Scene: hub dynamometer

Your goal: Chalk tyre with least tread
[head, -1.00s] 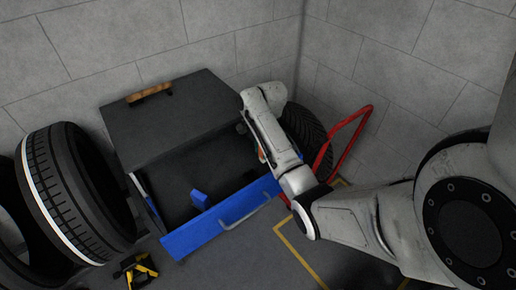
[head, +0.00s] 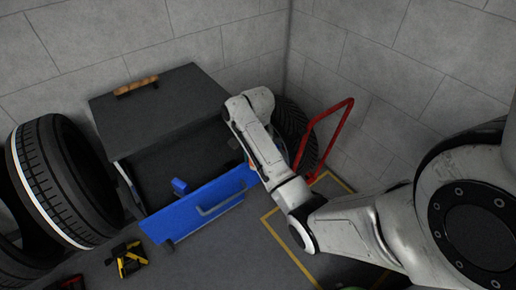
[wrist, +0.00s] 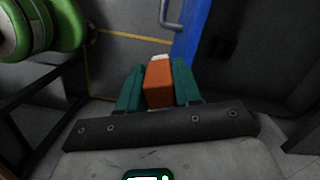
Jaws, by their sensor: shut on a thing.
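My gripper (wrist: 158,84) is shut on an orange block with a white tip (wrist: 158,82), which looks like the chalk. It sits between the two teal fingers in the wrist view. In the head view my arm hides most of the gripper. A tyre with a white stripe and grooved tread (head: 62,178) stands at the left. Part of another dark tyre (head: 14,268) shows below it at the left edge. A third tyre with blocky tread (head: 296,122) stands in the back corner, partly behind my arm. Tread depths are hard to compare from here.
A dark cabinet (head: 160,108) with an orange-brown handle has its blue-fronted drawer (head: 205,208) open; a blue object (head: 180,186) lies inside. A red tubular frame (head: 335,128) stands at the right. A yellow-black object (head: 127,259) lies on the floor. A green cylinder (wrist: 60,28) is upper left in the wrist view.

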